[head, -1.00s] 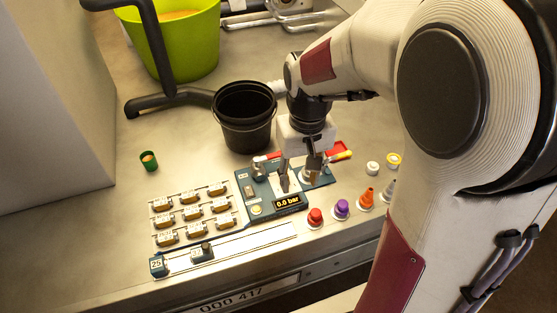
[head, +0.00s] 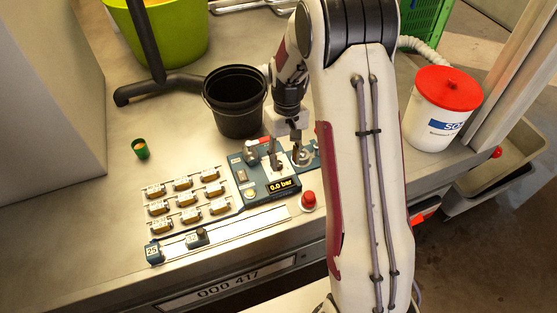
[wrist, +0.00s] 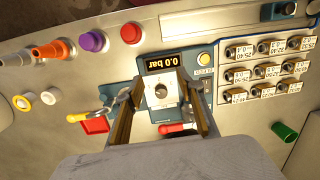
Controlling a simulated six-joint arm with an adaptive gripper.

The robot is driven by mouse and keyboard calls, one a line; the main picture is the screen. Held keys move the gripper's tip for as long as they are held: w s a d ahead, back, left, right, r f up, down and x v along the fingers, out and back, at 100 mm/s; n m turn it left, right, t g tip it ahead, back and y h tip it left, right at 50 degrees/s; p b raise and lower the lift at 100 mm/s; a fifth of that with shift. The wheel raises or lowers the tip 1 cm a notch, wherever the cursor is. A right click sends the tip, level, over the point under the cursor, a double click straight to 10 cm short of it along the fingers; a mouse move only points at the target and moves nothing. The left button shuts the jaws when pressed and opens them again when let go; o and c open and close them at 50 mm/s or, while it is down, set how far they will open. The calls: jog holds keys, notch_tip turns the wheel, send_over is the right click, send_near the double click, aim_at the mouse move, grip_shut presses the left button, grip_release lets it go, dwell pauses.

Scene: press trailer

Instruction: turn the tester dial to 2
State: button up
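The blue tester (head: 252,194) stands on the bench with its display (head: 284,185) reading 0.0 bar; the display shows upside down in the wrist view (wrist: 166,61). The tester dial (wrist: 161,92) is a dark round knob on a white marked plate. Its pointer setting is too small to read. My gripper (wrist: 160,82) is open, its two fingers on either side of the dial plate. No contact with the knob shows. In the head view my gripper (head: 285,158) points down over the tester and hides the dial.
A sample rack (head: 187,200) and a slide rail (head: 235,232) lie to the left. A black bucket (head: 237,118) stands behind.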

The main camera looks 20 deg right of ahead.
aim_at(279, 164)
jog(key=shift+n+t, duration=0.5)
jog(key=w, duration=0.3)
jog(key=w+f, duration=0.1)
jog(key=w, duration=0.1)
jog(key=shift+w+d, duration=0.2)
jog(key=shift+d, duration=0.2)
jog(key=shift+w+r, duration=0.1)
jog(key=shift+w, duration=0.2)
jog(key=shift+n, duration=0.3)
jog(key=shift+a+f, duration=0.2)
jog(key=shift+f, duration=3.75)
grip_shut()
